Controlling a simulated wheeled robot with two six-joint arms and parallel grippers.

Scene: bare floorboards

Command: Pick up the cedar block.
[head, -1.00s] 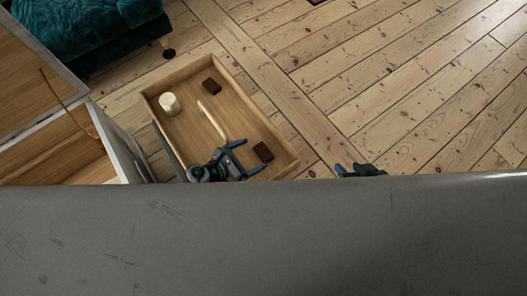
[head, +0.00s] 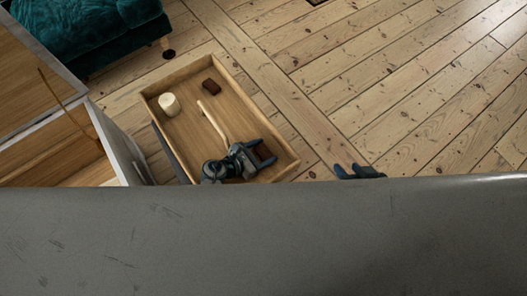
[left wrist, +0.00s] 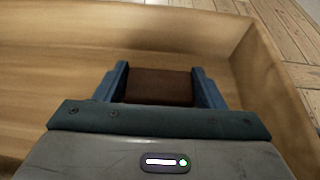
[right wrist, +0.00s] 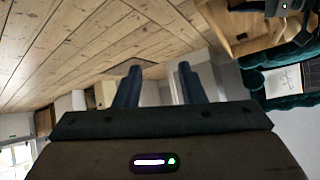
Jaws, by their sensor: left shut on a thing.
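Two dark brown blocks are in the open wooden drawer (head: 200,152); I cannot tell by look which is cedar. The near brown block (head: 263,152), at the drawer's right end, is between the fingers of my left gripper (head: 269,151). In the left wrist view the brown block (left wrist: 158,87) fills the gap and both blue fingers touch its sides, so the gripper is shut on it. It appears low in the drawer; whether it is lifted cannot be told. The far brown block (head: 211,86) lies free. My right gripper (head: 358,171) is open and empty, outside the drawer.
The drawer also holds a cream cylinder (head: 169,104) and a pale wooden stick (head: 214,121) beside my left gripper. A cabinet (head: 115,140) stands at the left, and a teal sofa (head: 85,35) at the back left. The floorboards (head: 400,90) to the right are clear.

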